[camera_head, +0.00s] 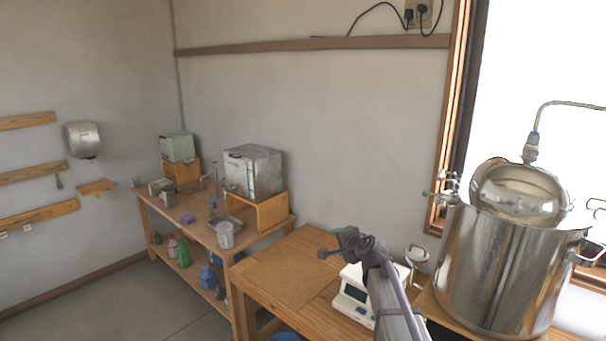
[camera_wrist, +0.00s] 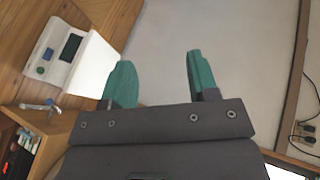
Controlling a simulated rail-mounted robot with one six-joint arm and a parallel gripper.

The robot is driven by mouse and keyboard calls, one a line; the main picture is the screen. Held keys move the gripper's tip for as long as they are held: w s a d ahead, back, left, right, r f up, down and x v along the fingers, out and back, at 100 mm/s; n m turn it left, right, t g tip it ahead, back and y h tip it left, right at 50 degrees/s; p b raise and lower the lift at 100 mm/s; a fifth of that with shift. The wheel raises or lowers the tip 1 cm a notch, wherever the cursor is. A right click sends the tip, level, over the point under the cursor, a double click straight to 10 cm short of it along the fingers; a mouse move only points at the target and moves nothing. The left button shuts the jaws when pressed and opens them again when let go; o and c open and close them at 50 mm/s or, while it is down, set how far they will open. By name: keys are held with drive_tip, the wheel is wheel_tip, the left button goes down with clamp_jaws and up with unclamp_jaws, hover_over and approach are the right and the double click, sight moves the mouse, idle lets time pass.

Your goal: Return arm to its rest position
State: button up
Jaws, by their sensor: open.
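My gripper (camera_wrist: 158,60) shows in the wrist view with two green fingers set well apart. It is open, and nothing is between the fingers. Behind them is the plain grey wall. In the head view my arm rises from the bottom edge, and its dark wrist end stands over the wooden table (camera_head: 275,272), in front of a white device (camera_head: 355,297). The fingers cannot be made out clearly in that view. The white device, with a dark display and a green button, also shows at the upper left of the wrist view (camera_wrist: 50,71).
A large steel distiller pot (camera_head: 505,265) with a domed lid stands close on the right by the window.

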drive_tip(key=s+d+f+n+g+h+b, duration=0.1)
drive_tip(key=s+f+n+g+b, duration=0.2)
drive_tip(key=s+f, duration=0.4)
drive_tip(key=s+d+f+n+g+h+b, duration=0.2)
drive_tip(key=s+f, duration=0.6)
drive_tip(key=s, duration=0.9)
drive_tip(key=s+d+f+n+g+h+b, duration=0.1)
drive_tip(key=s+f+n+g+b, duration=0.4)
drive_tip(key=s, duration=0.7)
wheel_tip(320, 180, down, 3)
drive_tip(key=d+n+g, duration=0.1)
drive_tip(key=g, duration=0.1)
drive_tip(key=shift+s+g+h+b, duration=0.3)
drive_tip(key=shift+s+h+b, duration=0.1)
wheel_tip(320, 180, down, 48)
drive_tip(key=b, duration=4.8)
drive_tip(key=shift+a+f, duration=0.1)
drive_tip(key=shift+f, duration=0.05)
